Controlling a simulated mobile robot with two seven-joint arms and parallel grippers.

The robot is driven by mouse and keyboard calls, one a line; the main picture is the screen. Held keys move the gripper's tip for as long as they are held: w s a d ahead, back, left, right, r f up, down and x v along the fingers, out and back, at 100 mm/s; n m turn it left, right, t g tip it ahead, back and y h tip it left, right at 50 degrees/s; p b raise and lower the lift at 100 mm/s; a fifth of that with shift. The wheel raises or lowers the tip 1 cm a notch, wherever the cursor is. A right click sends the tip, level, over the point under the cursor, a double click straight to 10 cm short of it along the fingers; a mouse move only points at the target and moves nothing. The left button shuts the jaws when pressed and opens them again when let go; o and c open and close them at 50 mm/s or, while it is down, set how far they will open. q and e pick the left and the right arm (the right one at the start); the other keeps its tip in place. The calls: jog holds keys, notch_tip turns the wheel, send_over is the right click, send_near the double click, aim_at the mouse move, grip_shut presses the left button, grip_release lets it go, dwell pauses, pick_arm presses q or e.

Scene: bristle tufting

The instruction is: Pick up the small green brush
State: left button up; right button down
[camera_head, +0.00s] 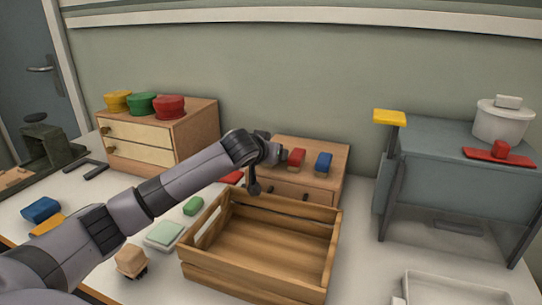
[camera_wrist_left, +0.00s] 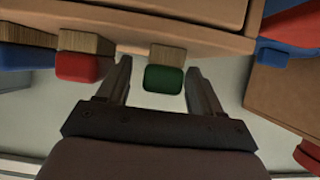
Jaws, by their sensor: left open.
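The small green brush (camera_wrist_left: 164,78), with a pale wooden block, shows in the left wrist view at the edge of the small wooden cabinet (camera_wrist_left: 215,42). My left gripper (camera_wrist_left: 159,68) is open, with one finger on each side of the brush. I see no grip on it. In the head view my left gripper (camera_head: 272,152) is at the left end of the cabinet top (camera_head: 333,148), where the arm hides the green brush. A small red brush (camera_head: 296,157) and a small blue brush (camera_head: 323,162) stand to its right. My right gripper is out of view.
A drawer cabinet (camera_head: 190,148) at the left carries large yellow, green and red brushes (camera_head: 169,107). An empty wooden crate (camera_head: 265,245) stands in front of the small cabinet. A green block (camera_head: 193,206) lies left of the crate. A grey-blue stand (camera_head: 440,165) is at the right.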

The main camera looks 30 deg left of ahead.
pick_arm(q)
jog(key=shift+w+a+f, duration=0.1)
jog(key=shift+w+f, duration=0.1)
jog(key=shift+w, duration=0.2)
jog(key=c, duration=1)
jog(key=shift+c, duration=0.3)
jog(key=shift+r, duration=0.1)
